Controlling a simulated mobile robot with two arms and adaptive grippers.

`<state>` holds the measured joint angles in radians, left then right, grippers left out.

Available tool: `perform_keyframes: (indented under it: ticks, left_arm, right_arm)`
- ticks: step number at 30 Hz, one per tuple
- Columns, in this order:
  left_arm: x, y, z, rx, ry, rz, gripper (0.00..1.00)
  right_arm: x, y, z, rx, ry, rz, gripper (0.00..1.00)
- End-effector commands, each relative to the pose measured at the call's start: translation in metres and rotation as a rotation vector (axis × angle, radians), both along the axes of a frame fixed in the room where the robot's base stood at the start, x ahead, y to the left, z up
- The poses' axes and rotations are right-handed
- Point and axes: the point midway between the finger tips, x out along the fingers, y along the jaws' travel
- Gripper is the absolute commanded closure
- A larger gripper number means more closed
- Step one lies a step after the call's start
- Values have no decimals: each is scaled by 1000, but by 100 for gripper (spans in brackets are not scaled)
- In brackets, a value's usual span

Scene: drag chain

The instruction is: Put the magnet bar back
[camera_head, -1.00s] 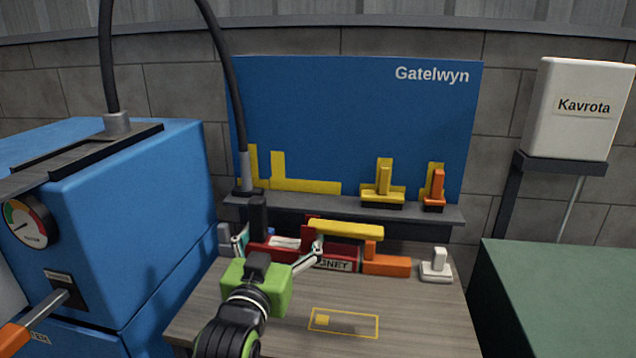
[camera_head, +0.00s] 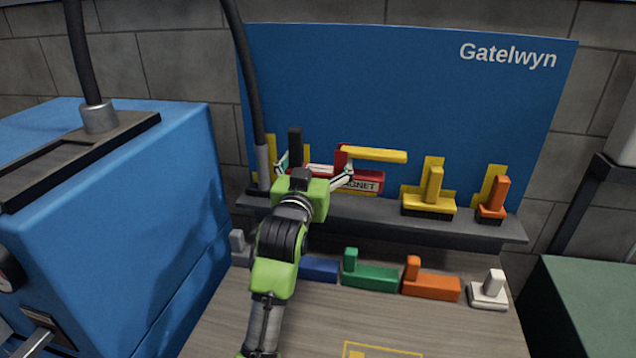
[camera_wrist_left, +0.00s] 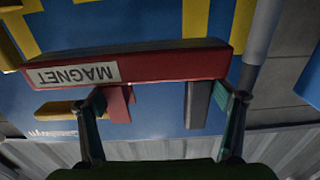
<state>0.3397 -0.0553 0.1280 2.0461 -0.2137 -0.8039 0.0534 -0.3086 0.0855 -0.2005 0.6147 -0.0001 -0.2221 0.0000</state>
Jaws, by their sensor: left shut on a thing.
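The red magnet bar (camera_head: 372,185) has a white label reading "MAGNET", a dark post and a red post. My left gripper (camera_head: 314,172) is shut on it with widely spread fingers. It holds the bar in front of the blue board, at the height just above the grey shelf (camera_head: 380,225). I cannot tell whether the bar touches the shelf. A yellow bar (camera_head: 375,155) sticks out to the right from the red post. In the left wrist view the magnet bar (camera_wrist_left: 170,65) lies across the fingers, with yellow outline shapes (camera_wrist_left: 195,18) on the board behind it. My right gripper is out of view.
A yellow piece (camera_head: 432,190) and an orange piece (camera_head: 495,200) stand on the shelf to the right. Blue (camera_head: 319,269), green (camera_head: 368,272), orange (camera_head: 431,283) and white (camera_head: 489,290) pieces line the bench below. A black hose (camera_head: 255,100) rises at the shelf's left end.

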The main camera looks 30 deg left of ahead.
Motion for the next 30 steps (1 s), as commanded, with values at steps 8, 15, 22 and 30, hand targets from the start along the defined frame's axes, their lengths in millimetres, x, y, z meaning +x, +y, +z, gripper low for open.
perform_keyframes:
  ticks: [8, 15, 22, 30]
  left_arm:
    - [40, 24, -45, 0, 0, 0, 46]
    - [52, 32, -62, 0, -3, -1, 46]
    - [53, 32, -91, -3, -2, -1, 46]
    - [53, 32, -94, -1, -5, -1, 46]
  right_arm:
    - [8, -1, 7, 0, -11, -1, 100]
    - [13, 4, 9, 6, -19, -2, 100]
    - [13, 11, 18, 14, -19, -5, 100]
    - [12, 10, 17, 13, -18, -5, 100]
